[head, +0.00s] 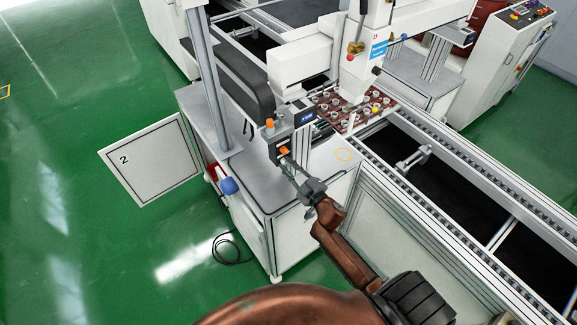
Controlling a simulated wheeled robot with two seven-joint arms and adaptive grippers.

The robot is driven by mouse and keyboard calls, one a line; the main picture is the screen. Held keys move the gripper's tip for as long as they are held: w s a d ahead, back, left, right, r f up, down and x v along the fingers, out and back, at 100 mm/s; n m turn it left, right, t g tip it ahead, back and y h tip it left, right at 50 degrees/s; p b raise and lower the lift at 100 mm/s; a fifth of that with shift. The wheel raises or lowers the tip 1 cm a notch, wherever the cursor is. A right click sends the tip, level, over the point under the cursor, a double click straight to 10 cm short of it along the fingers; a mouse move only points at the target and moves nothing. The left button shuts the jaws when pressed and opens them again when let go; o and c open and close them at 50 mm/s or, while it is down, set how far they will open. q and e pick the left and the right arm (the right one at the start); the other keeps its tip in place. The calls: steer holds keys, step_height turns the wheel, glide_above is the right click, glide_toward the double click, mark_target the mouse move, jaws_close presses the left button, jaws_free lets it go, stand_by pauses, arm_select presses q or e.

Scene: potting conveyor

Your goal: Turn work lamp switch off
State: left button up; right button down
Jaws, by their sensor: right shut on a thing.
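A dark grey box (282,149) with an orange knob on its front stands on the grey top of a white cabinet. I take this orange knob (285,150) to be the work lamp switch; its marking is too small to read. My right gripper (287,160) reaches up from the lower right, with its fingertips at the knob. It is shut on the knob, and the tips hide part of it. A second orange knob (269,123) sits higher, at the upper left of the box. My left gripper is not in view.
The white cabinet (262,196) has an open door (152,160) marked 2. A grey post (208,85) rises behind the box. A conveyor rail (440,195) runs along the right. A tray of small parts (345,108) lies beyond the box. Green floor is clear at left.

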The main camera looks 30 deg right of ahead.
stand_by(0.4)
steer(key=c, duration=2)
jaws_free()
steer(key=shift+c, duration=0.2)
steer(key=s, duration=1.2)
steer(key=shift+d, duration=0.45)
steer(key=shift+f, duration=0.1)
